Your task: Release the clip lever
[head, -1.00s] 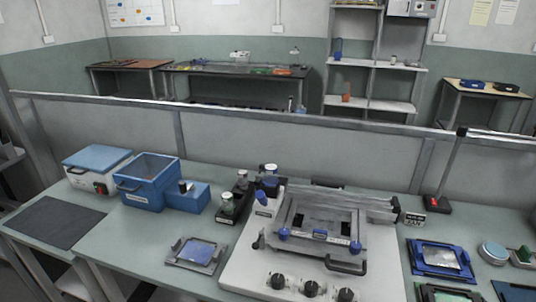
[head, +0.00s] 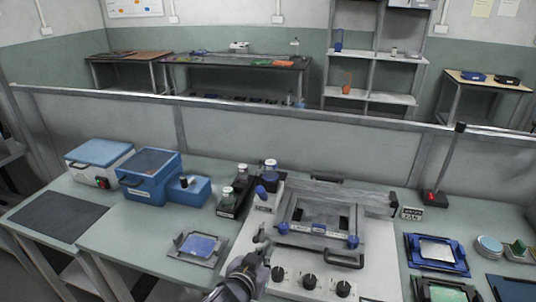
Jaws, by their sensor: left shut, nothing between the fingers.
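A grey metal frame fixture (head: 318,238) sits on a pale machine top (head: 243,247), with a blue knob (head: 283,228) at its front left and another blue knob (head: 353,241) at its front right. A small dark lever-like part (head: 259,235) shows at the fixture's left side; I cannot tell for certain that it is the clip lever. My left gripper (head: 263,247) is shut and empty, with its fingertips close to that part. Whether they touch cannot be told. The fingers partly hide the panel's left edge. My right gripper is out of view.
Black dials (head: 309,281) line the panel's front, below a dark handle (head: 345,261). A tray with a blue pad (head: 198,245) lies to the left. Bottles in a black rack (head: 230,203) stand behind.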

